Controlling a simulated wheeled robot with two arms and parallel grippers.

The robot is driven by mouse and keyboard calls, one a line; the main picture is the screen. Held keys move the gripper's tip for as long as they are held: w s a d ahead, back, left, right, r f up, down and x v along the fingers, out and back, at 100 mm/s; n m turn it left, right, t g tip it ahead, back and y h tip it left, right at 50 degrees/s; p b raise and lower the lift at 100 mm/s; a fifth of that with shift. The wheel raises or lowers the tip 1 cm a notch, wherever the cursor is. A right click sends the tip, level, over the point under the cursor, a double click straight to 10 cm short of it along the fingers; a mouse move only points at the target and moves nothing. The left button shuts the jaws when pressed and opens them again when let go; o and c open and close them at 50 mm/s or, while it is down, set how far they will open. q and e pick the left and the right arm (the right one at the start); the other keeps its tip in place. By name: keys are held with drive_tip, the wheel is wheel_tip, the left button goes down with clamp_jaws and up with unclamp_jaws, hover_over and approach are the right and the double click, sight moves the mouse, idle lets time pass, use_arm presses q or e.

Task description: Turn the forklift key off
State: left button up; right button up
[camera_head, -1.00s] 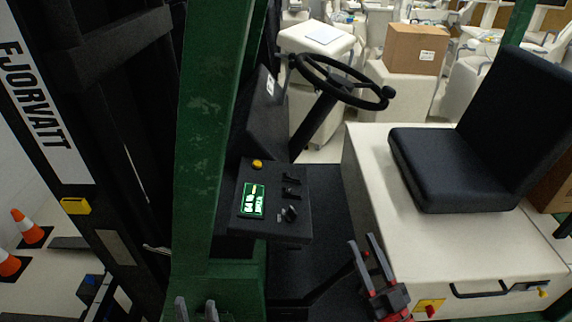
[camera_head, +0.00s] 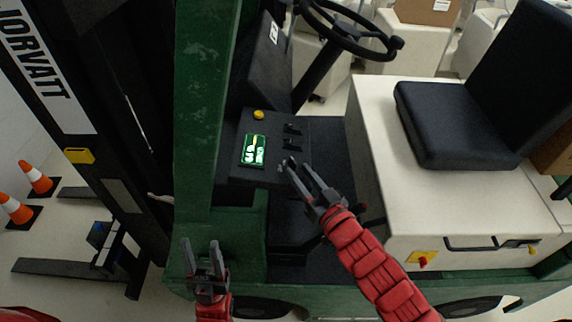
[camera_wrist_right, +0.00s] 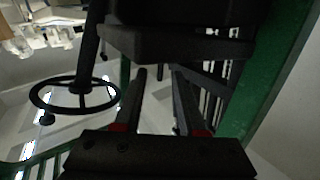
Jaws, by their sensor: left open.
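The forklift's dark control panel (camera_head: 233,165) stands left of the seat, with a green lit display (camera_head: 253,150), a yellow button (camera_head: 258,114) and small levers (camera_head: 292,134). My left gripper (camera_head: 201,242) is open and empty, low in front of the green body.
A green pillar (camera_head: 200,110) rises left of the panel. The steering wheel (camera_head: 352,30) is above, the black seat (camera_head: 450,130) to the right. A yellow plate with a red knob (camera_head: 422,259) is on the seat base. Traffic cones (camera_head: 37,178) stand far left.

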sight(290, 159)
drive_tip(key=x, duration=0.2)
drive_tip(key=p+x, duration=0.1)
drive_tip(key=x, duration=0.2)
drive_tip(key=shift+w+a+r, duration=0.1)
drive_tip(key=shift+w+r, duration=0.15)
drive_tip(key=shift+w, duration=0.1)
drive_tip(key=shift+p+x, duration=0.4)
drive_tip(key=shift+x, duration=0.4)
drive_tip(key=shift+f, duration=0.2)
clamp_jaws()
